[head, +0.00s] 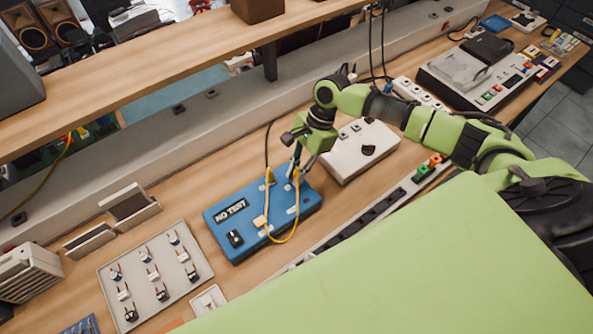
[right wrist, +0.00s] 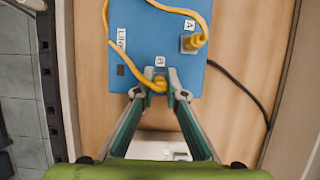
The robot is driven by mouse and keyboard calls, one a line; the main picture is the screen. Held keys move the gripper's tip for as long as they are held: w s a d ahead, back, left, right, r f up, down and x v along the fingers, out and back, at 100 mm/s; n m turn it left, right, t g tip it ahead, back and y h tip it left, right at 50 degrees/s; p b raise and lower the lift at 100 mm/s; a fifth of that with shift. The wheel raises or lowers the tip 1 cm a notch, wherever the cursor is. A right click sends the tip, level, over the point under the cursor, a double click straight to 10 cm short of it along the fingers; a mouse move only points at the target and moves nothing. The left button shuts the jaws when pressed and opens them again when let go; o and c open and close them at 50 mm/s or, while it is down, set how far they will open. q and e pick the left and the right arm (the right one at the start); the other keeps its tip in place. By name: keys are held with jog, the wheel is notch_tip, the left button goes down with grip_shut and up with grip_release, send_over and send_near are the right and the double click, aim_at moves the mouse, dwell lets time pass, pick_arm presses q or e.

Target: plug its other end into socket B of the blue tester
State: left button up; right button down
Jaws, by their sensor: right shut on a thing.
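The blue tester (head: 222,238) lies on the bench in the middle of the head view; its display reads NO TEST. It also shows in the right wrist view (right wrist: 135,45), with white labels A, B and LINK. A yellow cable (head: 295,225) loops over it. One yellow plug (right wrist: 193,42) sits at the socket beside label A. My right gripper (right wrist: 158,90) is shut on the cable's other yellow plug (right wrist: 158,83), right beside label B. The socket under that plug is hidden, so I cannot tell whether the plug is in it. My left gripper is not in view.
A white box with a black knob (head: 352,153) stands right of the tester. A grey board with several small switches (head: 140,256) lies to its left. A black power strip (head: 365,218) runs in front. A black cable (right wrist: 238,85) leaves the tester.

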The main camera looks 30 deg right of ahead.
jog(key=p, duration=0.3)
jog(key=shift+f, duration=0.2)
dwell(4.2)
jog(key=c, duration=2)
grip_release()
jog(key=shift+d+r, duration=0.1)
jog(key=shift+r, duration=0.05)
jog(key=p+v, duration=0.1)
jog(key=v, duration=0.4)
jog(key=a+p+v, duration=0.1)
jog(key=v, duration=0.4)
jog(key=p+v, duration=0.2)
jog(key=v, duration=0.4)
jog(key=shift+s+a+r, duration=0.1)
jog(key=shift+a+r, duration=0.25)
jog(key=shift+r, duration=0.1)
